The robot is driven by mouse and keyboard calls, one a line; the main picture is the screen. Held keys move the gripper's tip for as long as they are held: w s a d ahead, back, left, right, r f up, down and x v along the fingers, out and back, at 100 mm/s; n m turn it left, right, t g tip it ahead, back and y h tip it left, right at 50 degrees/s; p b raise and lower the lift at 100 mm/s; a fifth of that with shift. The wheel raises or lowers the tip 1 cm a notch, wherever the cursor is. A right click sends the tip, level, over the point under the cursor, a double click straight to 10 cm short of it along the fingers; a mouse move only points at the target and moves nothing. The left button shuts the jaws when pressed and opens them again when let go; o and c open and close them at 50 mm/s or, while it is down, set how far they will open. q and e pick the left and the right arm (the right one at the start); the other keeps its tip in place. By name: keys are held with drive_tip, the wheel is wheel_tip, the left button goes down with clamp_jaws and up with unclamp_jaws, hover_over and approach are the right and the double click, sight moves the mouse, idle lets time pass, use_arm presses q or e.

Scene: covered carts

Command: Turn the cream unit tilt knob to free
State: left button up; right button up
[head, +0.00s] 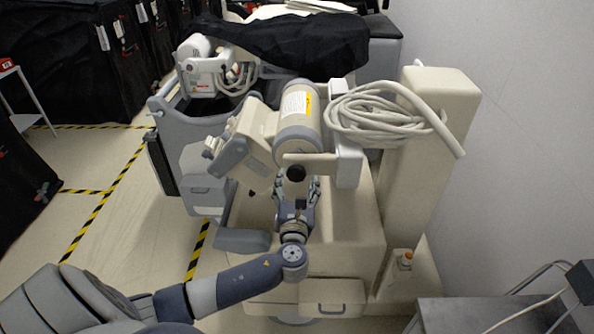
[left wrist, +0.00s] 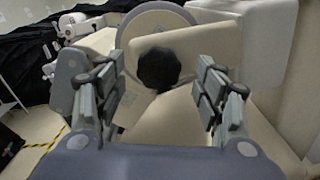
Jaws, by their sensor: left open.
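The cream unit (head: 335,225) stands in the middle of the head view, with a cylindrical tube head carrying a yellow label (head: 299,106). Its black tilt knob (head: 296,173) sits below the cylinder's near end. In the left wrist view the knob (left wrist: 159,69) is a dark, many-sided disc on a cream arm. My left gripper (head: 298,190) is just below the knob in the head view. In the left wrist view my left gripper (left wrist: 158,92) is open, with a finger on each side of the knob and apart from it. My right gripper is not in view.
A coiled cream cable (head: 375,115) hangs beside the column (head: 425,170). A grey metal table (head: 480,314) stands at the lower right, near the wall. Another unit under a black cover (head: 300,42) stands behind. Floor at left is open, with yellow-black tape (head: 90,222).

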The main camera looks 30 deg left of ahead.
sight(296, 176)
use_arm(q)
drive_tip(key=shift+x, duration=1.25)
drive_tip(key=shift+w+a+p, duration=0.35)
drive_tip(key=shift+w+a, duration=0.05)
drive_tip(key=shift+w, duration=0.1)
drive_tip(key=c, duration=0.9)
drive_tip(key=shift+c, duration=0.8)
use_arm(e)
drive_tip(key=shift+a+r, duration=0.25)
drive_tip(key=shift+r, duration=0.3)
